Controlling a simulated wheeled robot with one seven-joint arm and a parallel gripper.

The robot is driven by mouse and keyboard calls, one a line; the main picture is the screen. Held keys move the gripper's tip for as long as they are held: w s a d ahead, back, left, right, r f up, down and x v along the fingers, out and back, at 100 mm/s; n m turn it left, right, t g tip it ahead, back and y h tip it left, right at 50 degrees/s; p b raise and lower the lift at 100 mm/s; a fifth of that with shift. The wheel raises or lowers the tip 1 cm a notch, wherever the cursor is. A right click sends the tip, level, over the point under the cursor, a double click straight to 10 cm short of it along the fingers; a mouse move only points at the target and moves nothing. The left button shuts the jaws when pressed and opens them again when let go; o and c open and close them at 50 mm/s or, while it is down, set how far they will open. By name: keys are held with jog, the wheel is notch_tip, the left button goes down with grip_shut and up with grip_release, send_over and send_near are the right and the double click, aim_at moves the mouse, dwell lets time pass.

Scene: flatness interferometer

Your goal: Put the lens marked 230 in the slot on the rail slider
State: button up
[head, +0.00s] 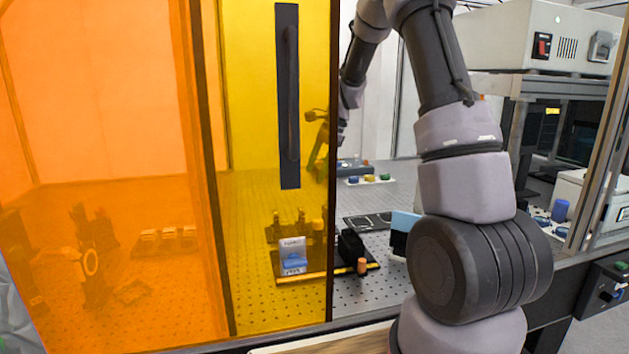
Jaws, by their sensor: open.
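My gripper (313,142) shows small and tinted behind the yellow panel, at the far end of my arm. Its jaws are apart and nothing shows between them. It is above the perforated table and well clear of the parts on it. A dark rail assembly (330,273) lies on the table, partly behind the yellow panel. A white labelled piece with a blue part (293,257) stands on it, beside a black block (351,246). I cannot make out the slider's slot. No marking 230 is readable, so I cannot tell which piece is that lens.
An orange panel (100,90) and a yellow panel (250,90) with a dark handle (288,95) cover the left. Blue, yellow and green pieces (370,179) sit farther back. A light blue panel (405,221) is by my arm. A metal frame (597,130) stands right.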

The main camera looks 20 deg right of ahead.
jog(key=shift+m+g, duration=0.3)
jog(key=shift+m, duration=0.3)
jog(key=x, duration=0.5)
jog(key=w+x, duration=0.1)
jog(key=x, duration=0.3)
jog(key=w+d+x, duration=0.1)
jog(key=x, duration=0.4)
jog(key=shift+a+f, duration=0.1)
jog(key=shift+f, duration=0.45)
jog(key=c, duration=1.5)
jog(key=shift+o, duration=0.2)
jog(key=shift+r, duration=3.15)
